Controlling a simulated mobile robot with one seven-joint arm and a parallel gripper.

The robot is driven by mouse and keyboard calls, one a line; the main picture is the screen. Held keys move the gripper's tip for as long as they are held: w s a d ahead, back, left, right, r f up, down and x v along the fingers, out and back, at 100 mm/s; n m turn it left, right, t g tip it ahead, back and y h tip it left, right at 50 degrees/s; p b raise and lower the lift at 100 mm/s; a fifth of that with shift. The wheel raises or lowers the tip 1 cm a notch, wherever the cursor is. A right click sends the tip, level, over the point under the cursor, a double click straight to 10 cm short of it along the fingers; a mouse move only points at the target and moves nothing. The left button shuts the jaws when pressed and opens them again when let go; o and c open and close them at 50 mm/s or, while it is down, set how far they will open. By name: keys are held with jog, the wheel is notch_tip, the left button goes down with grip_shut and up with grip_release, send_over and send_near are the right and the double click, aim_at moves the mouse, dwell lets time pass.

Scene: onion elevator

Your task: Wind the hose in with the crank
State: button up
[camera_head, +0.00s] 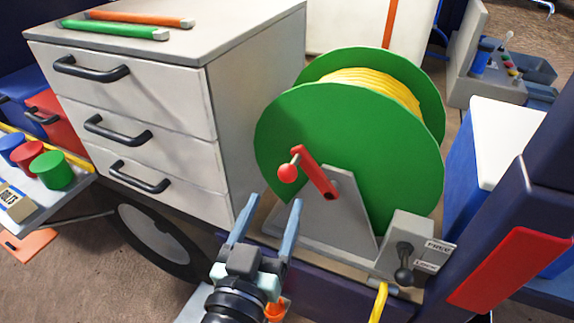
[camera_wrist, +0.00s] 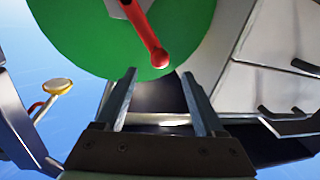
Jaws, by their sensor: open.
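A green hose reel (camera_head: 350,150) stands on a grey bracket, with yellow hose (camera_head: 375,85) wound between its two discs. A red crank (camera_head: 318,175) with a round red knob (camera_head: 287,173) is on the near disc. In the wrist view the crank's red knob (camera_wrist: 159,58) is ahead of the fingertips, between them and apart from them. My gripper (camera_head: 268,212) is open and empty, below and left of the crank; its fingers also show in the wrist view (camera_wrist: 158,85). Yellow hose (camera_head: 379,302) hangs below a grey box with a black lever (camera_head: 404,268), near labels, one reading FREE, the other probably LOCK.
A grey drawer cabinet (camera_head: 230,130) with black handles stands close left of the reel. A blue box with a white lid (camera_head: 500,140) and a dark post with a red panel (camera_head: 510,268) stand to the right. A shelf with coloured cups (camera_head: 52,170) is far left.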

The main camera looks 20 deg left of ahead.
aim_at(285, 180)
jog(key=w, duration=0.2)
jog(key=w+p, duration=0.1)
jog(key=w, duration=0.2)
jog(key=w+a+p, duration=0.1)
jog(key=w, duration=0.2)
jog(key=shift+w, duration=0.25)
jog(key=shift+c, duration=0.2)
grip_shut()
dwell(0.9)
